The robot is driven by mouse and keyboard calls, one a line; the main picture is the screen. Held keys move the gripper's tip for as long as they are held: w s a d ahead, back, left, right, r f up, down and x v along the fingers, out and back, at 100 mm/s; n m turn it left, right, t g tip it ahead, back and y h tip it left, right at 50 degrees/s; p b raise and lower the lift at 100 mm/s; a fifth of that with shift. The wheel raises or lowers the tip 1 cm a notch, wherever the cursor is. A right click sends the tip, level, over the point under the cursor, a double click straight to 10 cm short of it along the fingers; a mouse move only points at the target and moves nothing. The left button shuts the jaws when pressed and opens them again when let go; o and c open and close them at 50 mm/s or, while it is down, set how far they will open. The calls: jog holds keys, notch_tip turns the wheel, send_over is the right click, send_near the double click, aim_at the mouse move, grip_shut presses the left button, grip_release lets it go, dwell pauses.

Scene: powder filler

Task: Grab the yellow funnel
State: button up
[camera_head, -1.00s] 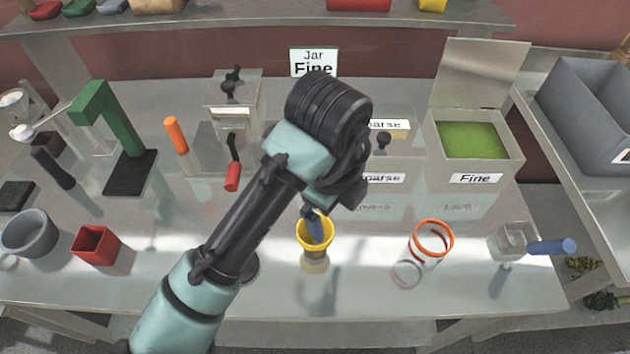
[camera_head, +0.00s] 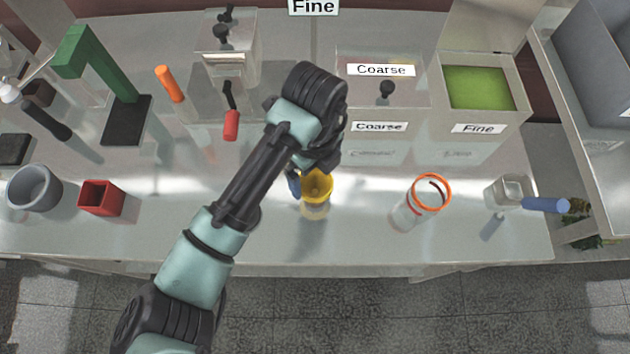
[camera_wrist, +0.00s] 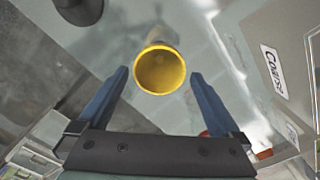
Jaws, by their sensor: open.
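The yellow funnel (camera_head: 317,187) stands on the steel table, near the middle of the head view, partly hidden by my arm. In the wrist view the funnel (camera_wrist: 160,70) is seen into its round yellow mouth, just beyond the fingertips and between their lines. My gripper (camera_wrist: 158,76) is open, with one blue finger on each side and nothing between them. In the head view my gripper (camera_head: 296,184) shows as a blue finger at the funnel's left side. Whether it touches the funnel cannot be told.
A clear jar with an orange ring (camera_head: 431,192) stands to the right. A red square cup (camera_head: 101,198) and a grey bowl (camera_head: 34,188) are at the left. The Coarse bin (camera_head: 378,128) and Fine bin (camera_head: 478,127) stand behind. The table front is clear.

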aim_at(315, 182)
jog(key=shift+s+f+p, duration=0.1)
jog(key=shift+f+p, duration=0.3)
jog(key=shift+f, duration=1.6)
jog(key=c, duration=1.1)
